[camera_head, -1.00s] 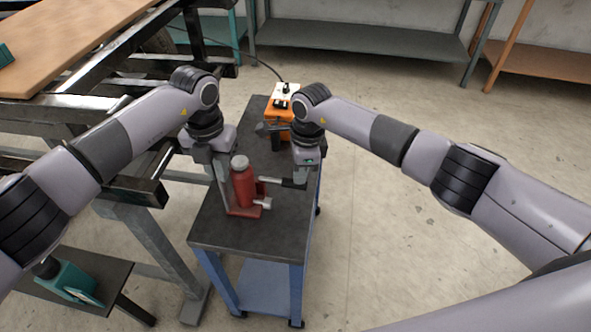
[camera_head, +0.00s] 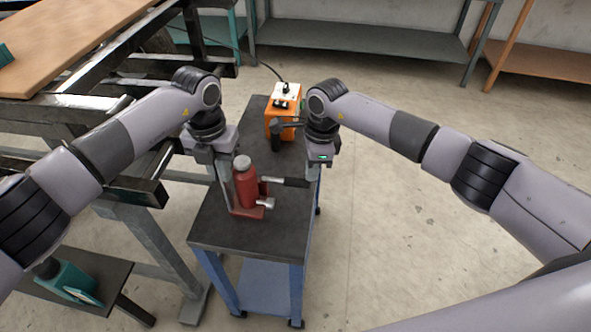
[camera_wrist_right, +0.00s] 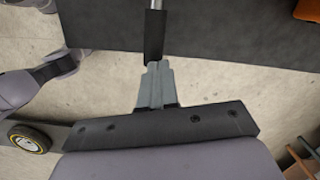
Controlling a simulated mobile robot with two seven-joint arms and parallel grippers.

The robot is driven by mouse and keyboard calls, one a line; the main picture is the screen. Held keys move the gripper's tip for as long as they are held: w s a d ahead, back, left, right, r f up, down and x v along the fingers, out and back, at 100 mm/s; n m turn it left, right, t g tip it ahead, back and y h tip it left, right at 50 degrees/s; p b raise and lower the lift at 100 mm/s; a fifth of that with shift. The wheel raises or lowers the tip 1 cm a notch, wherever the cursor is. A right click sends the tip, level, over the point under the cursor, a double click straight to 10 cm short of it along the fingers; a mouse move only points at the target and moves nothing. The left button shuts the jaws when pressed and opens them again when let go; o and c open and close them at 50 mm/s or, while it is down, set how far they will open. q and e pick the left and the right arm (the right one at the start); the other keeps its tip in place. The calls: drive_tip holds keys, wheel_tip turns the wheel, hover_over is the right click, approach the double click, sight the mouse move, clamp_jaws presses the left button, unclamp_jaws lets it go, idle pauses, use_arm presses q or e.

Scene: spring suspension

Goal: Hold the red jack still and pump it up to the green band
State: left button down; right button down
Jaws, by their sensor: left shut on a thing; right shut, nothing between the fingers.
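The red jack (camera_head: 246,189) stands upright on the dark top of the cart in the head view, with a grey cap. Its lever with a black grip (camera_head: 288,182) sticks out to the right, roughly level. My left gripper (camera_head: 228,203) is at the jack's left side, shut on the jack; its fingertips are partly hidden. My right gripper (camera_head: 311,188) is shut and empty at the outer end of the grip. In the right wrist view its fingertips (camera_wrist_right: 159,66) are closed together by the grip's end (camera_wrist_right: 154,40); contact cannot be told. No green band can be made out.
An orange box (camera_head: 283,122) with a cable stands at the back of the cart (camera_head: 240,237). A dark frame with a wooden board (camera_head: 75,40) is to the left. Shelves stand against the far wall. The floor right of the cart is clear.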

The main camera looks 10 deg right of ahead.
drive_tip(key=shift+d, duration=0.2)
wheel_tip(320, 180, up, 12)
drive_tip(key=shift+d, duration=0.4)
idle(1.0)
drive_tip(key=shift+s+a+f+y, duration=0.2)
drive_tip(key=shift+a+f+y, duration=0.6)
drive_tip(key=shift+a+f, duration=0.2)
